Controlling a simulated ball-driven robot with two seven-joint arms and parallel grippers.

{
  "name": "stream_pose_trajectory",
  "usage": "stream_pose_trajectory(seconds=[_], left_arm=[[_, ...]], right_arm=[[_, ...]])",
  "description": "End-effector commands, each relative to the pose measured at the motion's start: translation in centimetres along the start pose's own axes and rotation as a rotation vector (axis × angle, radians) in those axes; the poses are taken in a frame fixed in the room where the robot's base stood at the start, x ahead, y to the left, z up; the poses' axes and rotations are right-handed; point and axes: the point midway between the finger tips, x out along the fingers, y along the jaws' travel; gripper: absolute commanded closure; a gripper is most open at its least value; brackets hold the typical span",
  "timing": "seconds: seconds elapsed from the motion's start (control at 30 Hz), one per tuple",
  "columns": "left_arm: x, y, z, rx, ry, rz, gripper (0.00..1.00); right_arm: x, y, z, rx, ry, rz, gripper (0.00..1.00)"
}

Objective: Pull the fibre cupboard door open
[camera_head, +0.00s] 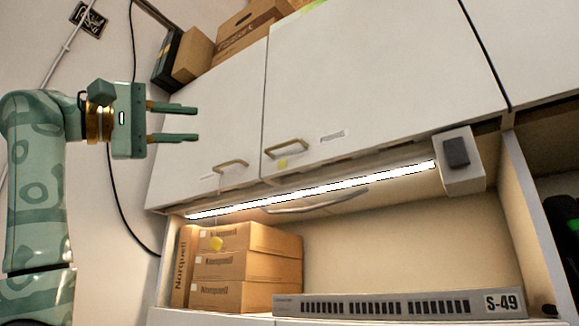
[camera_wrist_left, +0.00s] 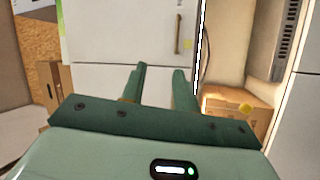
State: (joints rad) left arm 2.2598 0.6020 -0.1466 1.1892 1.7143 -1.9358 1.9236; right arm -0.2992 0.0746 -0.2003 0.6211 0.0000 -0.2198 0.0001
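Two white cupboard doors hang side by side on the upper wall unit, a left door (camera_head: 215,110) and a right door (camera_head: 380,75). The left door has a brass bar handle (camera_head: 231,164) and the right door another (camera_head: 287,147), both near their lower edges. Small labels are too small to read, so I cannot tell which is the fibre cupboard. Both doors look shut. My left gripper (camera_head: 192,123) is open and empty, left of and above the left handle in the picture. In the left wrist view its fingers (camera_wrist_left: 160,76) are spread, with a door handle (camera_wrist_left: 178,33) beyond them. My right gripper is not in view.
A lit strip light (camera_head: 320,188) runs under the doors, with a switch box (camera_head: 458,160) at its right end. Brown cartons (camera_head: 245,267) and a grey rack unit labelled S-49 (camera_head: 400,305) stand below. More boxes (camera_head: 245,25) sit on top. A yellow tag (camera_head: 216,243) hangs before the cartons.

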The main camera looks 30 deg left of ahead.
Motion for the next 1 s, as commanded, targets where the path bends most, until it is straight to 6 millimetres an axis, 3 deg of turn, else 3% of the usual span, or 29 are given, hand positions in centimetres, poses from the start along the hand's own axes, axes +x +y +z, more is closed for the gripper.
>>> stream_pose_trajectory(seconds=[0.2,0.37,0.57,0.8,1.0], left_arm=[[-0.1,-2.0,0.6,-0.200,-0.008,-0.114,0.70],[1.1,-2.0,0.6,-0.247,-0.007,-0.117,0.70],[5.5,-2.3,0.6,-0.247,-0.009,-0.118,0.70],[11.5,-2.9,0.6,-0.249,-0.008,-0.118,0.70],[14.9,-3.5,0.7,-0.248,-0.006,-0.116,0.70]], right_arm=[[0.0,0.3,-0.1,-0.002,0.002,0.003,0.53],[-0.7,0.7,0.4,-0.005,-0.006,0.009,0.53],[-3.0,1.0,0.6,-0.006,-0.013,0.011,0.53],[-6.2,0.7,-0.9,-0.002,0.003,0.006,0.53],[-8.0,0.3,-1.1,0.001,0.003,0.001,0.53]])
